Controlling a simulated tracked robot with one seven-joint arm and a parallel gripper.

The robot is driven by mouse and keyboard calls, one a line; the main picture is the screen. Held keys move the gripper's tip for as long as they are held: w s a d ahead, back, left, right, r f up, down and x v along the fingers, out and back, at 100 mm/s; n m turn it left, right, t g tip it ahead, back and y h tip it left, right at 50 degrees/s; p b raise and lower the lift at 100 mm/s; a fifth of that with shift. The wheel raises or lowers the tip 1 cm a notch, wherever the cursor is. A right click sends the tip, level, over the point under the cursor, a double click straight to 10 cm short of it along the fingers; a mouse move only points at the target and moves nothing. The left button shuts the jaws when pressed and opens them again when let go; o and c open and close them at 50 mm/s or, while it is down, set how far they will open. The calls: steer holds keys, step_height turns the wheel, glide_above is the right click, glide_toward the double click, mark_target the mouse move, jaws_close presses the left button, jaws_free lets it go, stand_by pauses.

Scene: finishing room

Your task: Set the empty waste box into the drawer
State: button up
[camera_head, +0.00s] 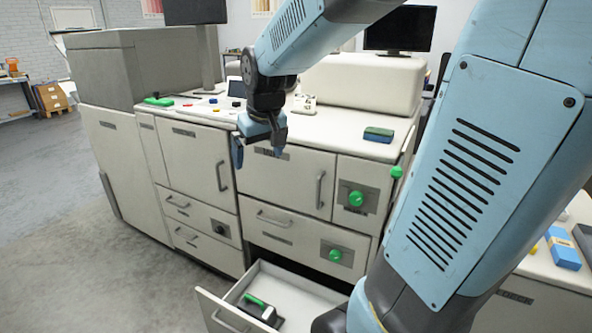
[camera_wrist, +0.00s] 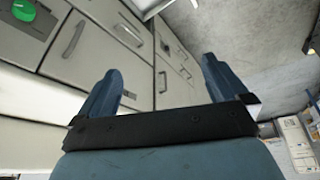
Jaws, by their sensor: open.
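The pale drawer (camera_head: 313,290) is pulled out low on the front of the grey machine. In it, at its front left, sits a small dark and grey box with a green handle (camera_head: 258,308); it looks like the waste box, but I cannot tell whether it is empty. My gripper (camera_head: 258,158) is open and empty, hanging in front of the upper cabinet doors, well above the drawer and apart from the box. In the wrist view my two blue fingers (camera_wrist: 163,82) stand wide apart with nothing between them. My arm hides the drawer's right end.
The machine (camera_head: 285,185) has shut doors with handles and green knobs (camera_head: 356,198). A green and blue block (camera_head: 378,134) lies on its top. A blue box (camera_head: 563,250) stands on a surface at right. The floor (camera_head: 90,250) at left is clear.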

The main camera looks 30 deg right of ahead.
steer(key=s+r+m+t, duration=0.1)
steer(key=s+r, duration=0.2)
steer(key=s, duration=1.4)
steer(key=shift+d+m, duration=0.3)
steer(key=shift+d, duration=0.05)
steer(key=shift+s, duration=0.1)
steer(key=shift+c, duration=0.5)
